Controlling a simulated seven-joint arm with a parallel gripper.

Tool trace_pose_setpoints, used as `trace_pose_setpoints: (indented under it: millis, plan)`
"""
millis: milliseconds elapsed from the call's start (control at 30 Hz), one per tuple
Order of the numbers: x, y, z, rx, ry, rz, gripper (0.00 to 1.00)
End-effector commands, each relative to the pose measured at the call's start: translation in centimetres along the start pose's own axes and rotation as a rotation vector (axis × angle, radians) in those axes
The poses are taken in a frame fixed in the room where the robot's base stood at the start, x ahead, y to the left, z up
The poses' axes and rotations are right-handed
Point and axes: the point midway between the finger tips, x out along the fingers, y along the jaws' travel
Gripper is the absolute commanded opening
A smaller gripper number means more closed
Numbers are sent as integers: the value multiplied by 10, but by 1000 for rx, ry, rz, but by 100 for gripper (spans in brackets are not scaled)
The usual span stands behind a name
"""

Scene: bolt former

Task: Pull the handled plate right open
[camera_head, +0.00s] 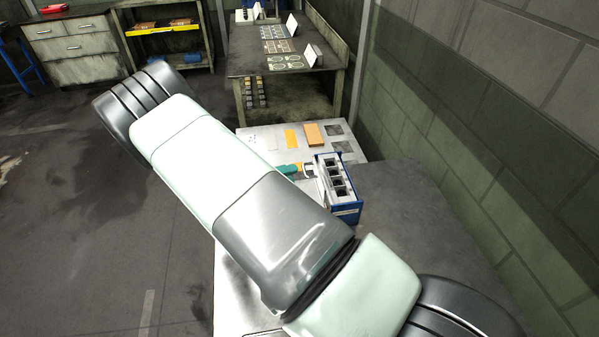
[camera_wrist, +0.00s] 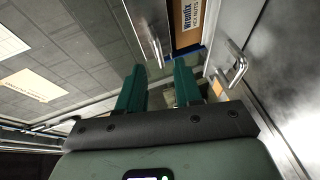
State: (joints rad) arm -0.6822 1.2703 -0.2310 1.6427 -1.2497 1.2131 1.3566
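In the wrist view a bar handle (camera_wrist: 237,65) stands on a grey metal plate (camera_wrist: 275,70) at the right. A second, thinner bar handle (camera_wrist: 157,50) shows on a pale panel (camera_wrist: 145,22) at upper middle. I cannot tell for certain which is the handled plate. My gripper (camera_wrist: 158,72) has two green fingers spread apart, with nothing seen held between them. Both handles lie beyond the fingertips, one to their right. In the head view my gripper (camera_head: 290,170) is a small green patch beside a blue machine box (camera_head: 347,208); my arm hides much of the bench.
A brown box labelled Wrenfix hex nuts (camera_wrist: 187,22) is beyond the fingers. In the head view an orange block (camera_head: 314,134) lies on the pale bench top (camera_head: 255,131). A wall (camera_head: 470,150) runs along the right. A shelf bench (camera_head: 290,75) stands behind.

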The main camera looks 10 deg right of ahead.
Motion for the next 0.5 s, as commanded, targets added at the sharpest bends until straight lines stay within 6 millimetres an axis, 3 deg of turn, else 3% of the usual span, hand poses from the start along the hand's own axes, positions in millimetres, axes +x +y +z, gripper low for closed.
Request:
trace_pose_setpoints:
  millis: [200, 500]
  plan:
    - [34, 0, 1, -1, -2, 1, 35]
    - [44, 0, 0, -1, 0, 0, 35]
